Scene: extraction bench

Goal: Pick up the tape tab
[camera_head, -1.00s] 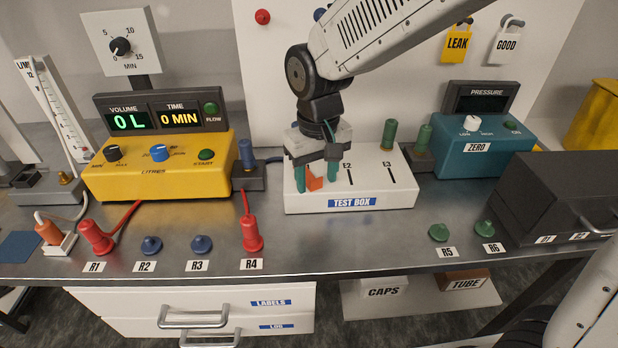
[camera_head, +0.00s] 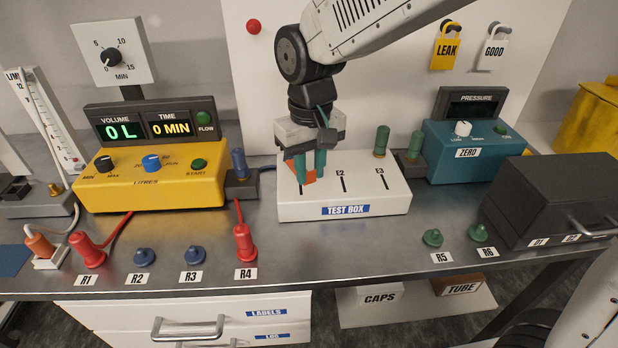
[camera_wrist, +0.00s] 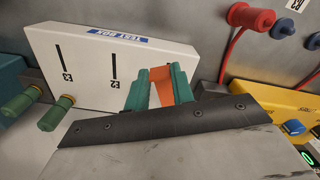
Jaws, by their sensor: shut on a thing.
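The tape tab (camera_head: 309,175) is a small orange piece held between the green fingers of my gripper (camera_head: 308,163). In the wrist view the orange tab (camera_wrist: 161,84) spans the gap between the two fingers (camera_wrist: 157,88). My gripper is shut on it above the left end of the white test box (camera_head: 345,197). A dark slot shows on the box just below the tab. The fingers hide part of the tab in the head view.
Slots E2 and E3 lie to the right on the box top, with green cylinders (camera_head: 382,141) behind. The yellow litres unit (camera_head: 150,187) stands left and the teal pressure unit (camera_head: 470,150) right. Red plugs (camera_head: 244,243) and blue plugs (camera_head: 194,255) line the front.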

